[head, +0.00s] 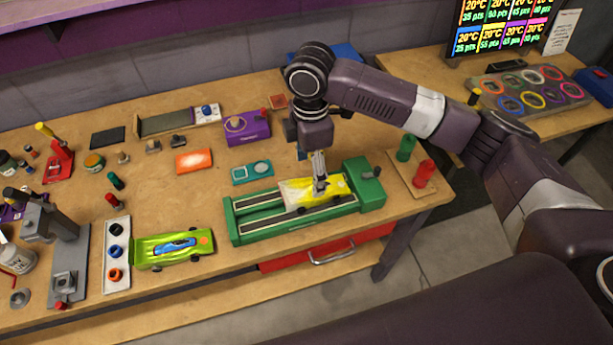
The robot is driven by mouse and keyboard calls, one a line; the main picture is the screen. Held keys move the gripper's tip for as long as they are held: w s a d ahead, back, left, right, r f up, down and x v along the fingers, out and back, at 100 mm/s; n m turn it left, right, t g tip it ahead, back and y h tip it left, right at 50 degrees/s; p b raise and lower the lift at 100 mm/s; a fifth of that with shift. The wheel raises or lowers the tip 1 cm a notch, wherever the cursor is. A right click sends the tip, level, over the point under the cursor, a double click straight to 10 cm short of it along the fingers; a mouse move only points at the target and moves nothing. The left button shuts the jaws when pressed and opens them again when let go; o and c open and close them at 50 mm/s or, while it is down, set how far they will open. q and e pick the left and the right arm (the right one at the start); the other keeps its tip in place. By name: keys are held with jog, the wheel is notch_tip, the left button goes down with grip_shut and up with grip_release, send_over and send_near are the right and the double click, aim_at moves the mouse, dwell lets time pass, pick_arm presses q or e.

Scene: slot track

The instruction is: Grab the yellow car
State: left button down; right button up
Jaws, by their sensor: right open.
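The yellow car (333,186), with a white patch at its left end, sits on the green slot track (246,228) near the right side of the workbench. My right gripper (321,186) points straight down over the middle of the car. Its fingertips are at or just above the car's top; I cannot tell whether they touch it. The gripper is open and partly hides the car's upper surface. My left gripper is not in view.
A green car (153,250) with a blue mark stands left of the track. A wooden board (397,178) with green and red pegs is close on the right. A teal block (240,176) and an orange block (194,161) lie behind. Left tools crowd the bench.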

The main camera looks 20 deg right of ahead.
jog(key=shift+s+f, duration=0.6)
jog(key=shift+s, duration=0.15)
jog(key=shift+w+d+f+p, duration=0.15)
jog(key=shift+d+f+p, duration=0.05)
jog(key=shift+f+p, duration=0.65)
jog(key=f, duration=0.3)
jog(key=shift+w, duration=0.4)
jog(key=shift+d+f, duration=0.1)
jog(key=shift+f, duration=0.4)
jog(key=c, duration=1.3)
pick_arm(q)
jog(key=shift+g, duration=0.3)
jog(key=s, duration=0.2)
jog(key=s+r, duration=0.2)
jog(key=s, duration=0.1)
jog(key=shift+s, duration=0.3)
pick_arm(e)
jog(key=shift+r, duration=0.1)
jog(key=shift+c, duration=0.4)
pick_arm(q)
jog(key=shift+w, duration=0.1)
